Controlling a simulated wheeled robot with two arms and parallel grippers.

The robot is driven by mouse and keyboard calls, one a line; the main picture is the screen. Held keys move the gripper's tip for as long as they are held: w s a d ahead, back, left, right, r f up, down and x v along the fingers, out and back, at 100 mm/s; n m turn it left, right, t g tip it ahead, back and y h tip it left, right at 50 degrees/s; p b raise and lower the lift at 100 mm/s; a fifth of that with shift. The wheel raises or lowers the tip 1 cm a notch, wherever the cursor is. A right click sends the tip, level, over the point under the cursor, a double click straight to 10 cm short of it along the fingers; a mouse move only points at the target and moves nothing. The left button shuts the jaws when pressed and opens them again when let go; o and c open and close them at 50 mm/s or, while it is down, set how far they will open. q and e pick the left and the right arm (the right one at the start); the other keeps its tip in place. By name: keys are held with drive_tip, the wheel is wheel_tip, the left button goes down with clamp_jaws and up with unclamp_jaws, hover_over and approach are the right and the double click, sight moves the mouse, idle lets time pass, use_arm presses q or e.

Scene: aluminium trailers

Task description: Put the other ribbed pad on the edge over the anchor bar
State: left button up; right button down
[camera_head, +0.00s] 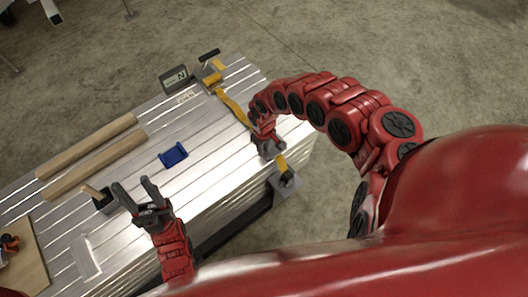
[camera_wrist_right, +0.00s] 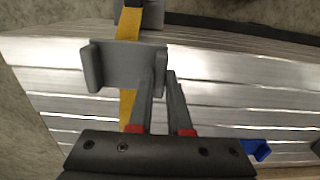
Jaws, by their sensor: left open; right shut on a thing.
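A grey ribbed pad (camera_wrist_right: 120,66) with an upright rib at each end is over the yellow strap (camera_wrist_right: 128,103) near the deck edge. My right gripper (camera_wrist_right: 162,72) is shut on its right-hand rib; in the head view this gripper (camera_head: 268,146) hides most of the pad. I cannot tell whether the pad touches the deck. The strap (camera_head: 283,163) runs past it to the grey anchor (camera_head: 288,182) beside the trailer; its bar is hard to make out. A blue ribbed pad (camera_head: 173,155) lies on the deck. My left gripper (camera_head: 134,186) is open and empty above the deck.
The deck (camera_head: 215,155) also holds two wooden battens (camera_head: 95,165), a display (camera_head: 174,79), a yellow strap tensioner (camera_head: 213,77) and a black block with a wooden handle (camera_head: 101,199) beside my left gripper. A wooden board (camera_head: 30,265) is lower left. Mid-deck is mostly clear.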

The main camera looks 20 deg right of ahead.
drive_tip(key=shift+w+d+f, duration=0.1)
drive_tip(key=shift+w+d, duration=0.1)
drive_tip(key=shift+w, duration=0.25)
drive_tip(key=shift+w+d+f, duration=0.1)
drive_tip(key=shift+w+d, duration=0.05)
drive_tip(key=shift+w, duration=0.25)
wheel_tip(320, 180, down, 3)
drive_tip(key=shift+a+r+b, duration=0.1)
drive_tip(key=shift+b, duration=0.2)
drive_tip(key=shift+f, duration=0.2)
drive_tip(key=shift+f, duration=0.1)
drive_tip(key=c, duration=0.8)
unclamp_jaws()
drive_tip(key=shift+c, duration=0.2)
